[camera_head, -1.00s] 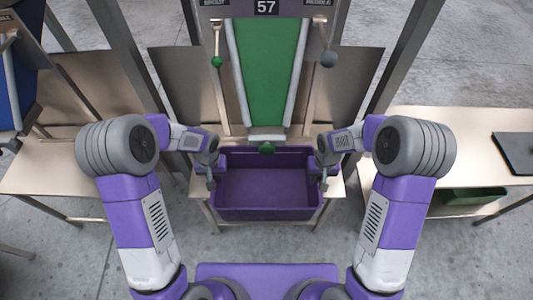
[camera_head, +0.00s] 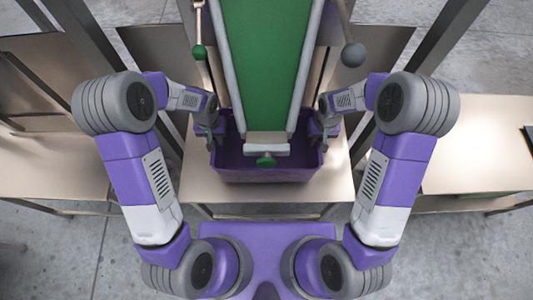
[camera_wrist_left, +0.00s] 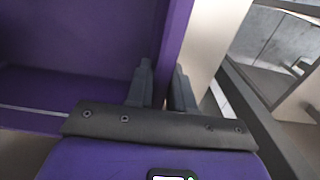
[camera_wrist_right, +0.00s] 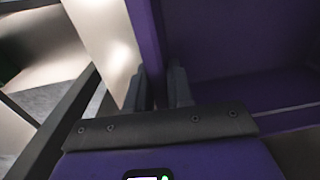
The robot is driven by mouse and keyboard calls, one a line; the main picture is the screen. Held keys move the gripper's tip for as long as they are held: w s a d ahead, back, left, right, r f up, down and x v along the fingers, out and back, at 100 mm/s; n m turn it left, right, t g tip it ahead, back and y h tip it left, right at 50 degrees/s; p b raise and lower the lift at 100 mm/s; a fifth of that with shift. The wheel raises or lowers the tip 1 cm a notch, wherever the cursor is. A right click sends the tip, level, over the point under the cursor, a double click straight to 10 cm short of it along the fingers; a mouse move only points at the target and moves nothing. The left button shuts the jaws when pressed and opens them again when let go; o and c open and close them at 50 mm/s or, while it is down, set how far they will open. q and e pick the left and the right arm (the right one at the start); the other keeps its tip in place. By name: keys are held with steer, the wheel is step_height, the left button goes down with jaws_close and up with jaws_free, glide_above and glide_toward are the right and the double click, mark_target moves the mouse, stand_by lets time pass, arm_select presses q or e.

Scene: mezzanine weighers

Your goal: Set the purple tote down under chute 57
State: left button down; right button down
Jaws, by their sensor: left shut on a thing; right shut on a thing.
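The purple tote (camera_head: 262,175) is at the centre of the head view, over the metal shelf below the chute. The green chute (camera_head: 262,60), which bore the number 57 earlier, slopes down so that its lower end hides part of the tote's inside. My left gripper (camera_head: 211,138) is shut on the tote's left side wall. That wall stands between its fingers in the left wrist view (camera_wrist_left: 160,88). My right gripper (camera_head: 325,135) is shut on the right side wall, also seen in the right wrist view (camera_wrist_right: 160,88). I cannot tell whether the tote's bottom touches the shelf.
The metal shelf (camera_head: 325,190) shows bare in front of and beside the tote. A green knob (camera_head: 266,161) hangs at the chute's end. Levers with a green ball (camera_head: 199,52) and a grey ball (camera_head: 353,54) flank the chute. Benches stand left (camera_head: 50,165) and right (camera_head: 480,150).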

arm_select(q)
steer(key=shift+s+d+r, duration=0.25)
steer(key=shift+s+d, duration=0.1)
steer(key=shift+d, duration=0.05)
arm_select(e)
steer(key=shift+s+a+r, duration=0.25)
steer(key=shift+s+a, duration=0.15)
arm_select(q)
steer(key=shift+f, duration=0.1)
arm_select(e)
steer(key=shift+f, duration=0.1)
arm_select(q)
steer(key=shift+w+f, duration=0.1)
arm_select(e)
steer(key=shift+w+f, duration=0.1)
